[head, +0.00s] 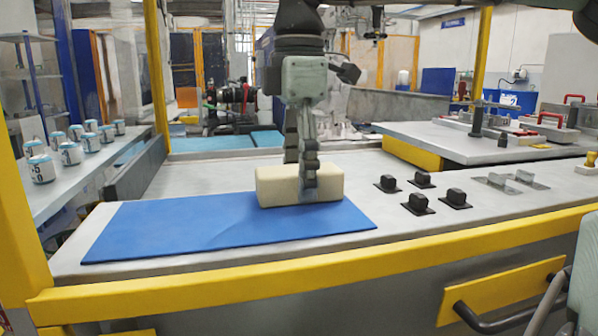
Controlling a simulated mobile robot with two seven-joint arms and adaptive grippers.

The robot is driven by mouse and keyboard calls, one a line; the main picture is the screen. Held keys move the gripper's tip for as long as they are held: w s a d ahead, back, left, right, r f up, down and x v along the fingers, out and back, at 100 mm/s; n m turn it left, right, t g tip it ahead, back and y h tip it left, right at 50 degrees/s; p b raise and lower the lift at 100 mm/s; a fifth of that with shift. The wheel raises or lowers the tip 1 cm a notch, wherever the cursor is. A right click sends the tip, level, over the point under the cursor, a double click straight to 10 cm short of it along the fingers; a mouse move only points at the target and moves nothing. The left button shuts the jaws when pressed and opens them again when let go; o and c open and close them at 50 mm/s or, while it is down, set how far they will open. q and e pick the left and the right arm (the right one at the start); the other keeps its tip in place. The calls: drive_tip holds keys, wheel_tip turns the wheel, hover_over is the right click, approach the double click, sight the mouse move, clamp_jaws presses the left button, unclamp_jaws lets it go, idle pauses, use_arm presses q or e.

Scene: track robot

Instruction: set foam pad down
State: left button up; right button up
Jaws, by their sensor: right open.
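The foam pad (270,188) is a thick cream block. It rests flat on the far right part of a blue mat (180,225) on the grey worktop. My right gripper (305,180) comes down from above at the block, with one finger in front of its near face. The other finger is partly hidden behind, so contact on the far side cannot be seen. The jaws are open. My left gripper is not in view.
Several black blocks (418,203) and metal fittings (500,183) sit on the worktop to the right. A yellow rail (250,277) runs along the near edge. Several labelled cans (70,153) stand on a left shelf. The mat's left part is clear.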

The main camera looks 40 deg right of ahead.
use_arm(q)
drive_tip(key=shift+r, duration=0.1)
use_arm(e)
drive_tip(key=shift+r, duration=0.1)
use_arm(q)
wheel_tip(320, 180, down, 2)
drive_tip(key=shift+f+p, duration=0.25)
drive_tip(key=shift+p, duration=0.25)
use_arm(e)
wheel_tip(320, 180, up, 12)
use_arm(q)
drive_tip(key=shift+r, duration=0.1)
